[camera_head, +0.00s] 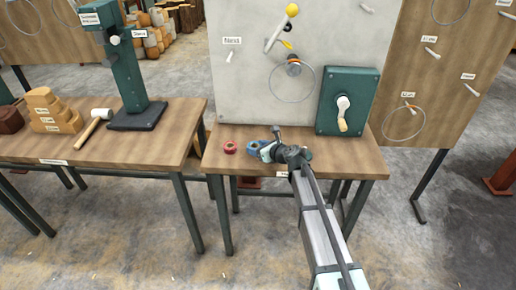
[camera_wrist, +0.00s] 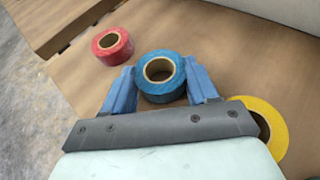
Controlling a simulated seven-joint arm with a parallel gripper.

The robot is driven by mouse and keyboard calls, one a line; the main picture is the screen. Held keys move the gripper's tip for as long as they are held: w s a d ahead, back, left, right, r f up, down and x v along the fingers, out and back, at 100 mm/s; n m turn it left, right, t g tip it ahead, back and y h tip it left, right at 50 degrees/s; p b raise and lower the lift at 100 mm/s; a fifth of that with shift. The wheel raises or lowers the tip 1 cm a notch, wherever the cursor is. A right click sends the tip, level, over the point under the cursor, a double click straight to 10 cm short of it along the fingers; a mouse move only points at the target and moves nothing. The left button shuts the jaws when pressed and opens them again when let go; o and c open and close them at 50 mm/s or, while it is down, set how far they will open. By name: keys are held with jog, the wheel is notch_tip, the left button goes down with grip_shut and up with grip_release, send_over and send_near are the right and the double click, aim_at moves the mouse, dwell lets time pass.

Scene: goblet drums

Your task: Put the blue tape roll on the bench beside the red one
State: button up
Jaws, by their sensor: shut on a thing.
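The blue tape roll (camera_wrist: 160,92) sits between the two fingers of my gripper (camera_wrist: 161,85) in the wrist view, and the fingers press on its sides. In the head view the blue roll (camera_head: 253,147) shows at the tip of my gripper (camera_head: 261,150), low at the bench top. I cannot tell whether it touches the wood. The red tape roll (camera_head: 230,147) lies flat on the bench (camera_head: 214,160), to the left of the blue one with a small gap. The red roll also shows in the wrist view (camera_wrist: 112,46), apart from the fingers.
A yellow tape roll (camera_wrist: 268,128) lies on the bench right of my gripper, partly hidden by it. A green box with a crank (camera_head: 347,100) stands at the bench's right. A pale upright panel (camera_head: 240,75) rises behind. The bench's left end is bare.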

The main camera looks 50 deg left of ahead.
jog(key=shift+f, duration=0.15)
jog(key=o, duration=1.1)
jog(key=shift+d, duration=0.1)
jog(key=v, duration=1.2)
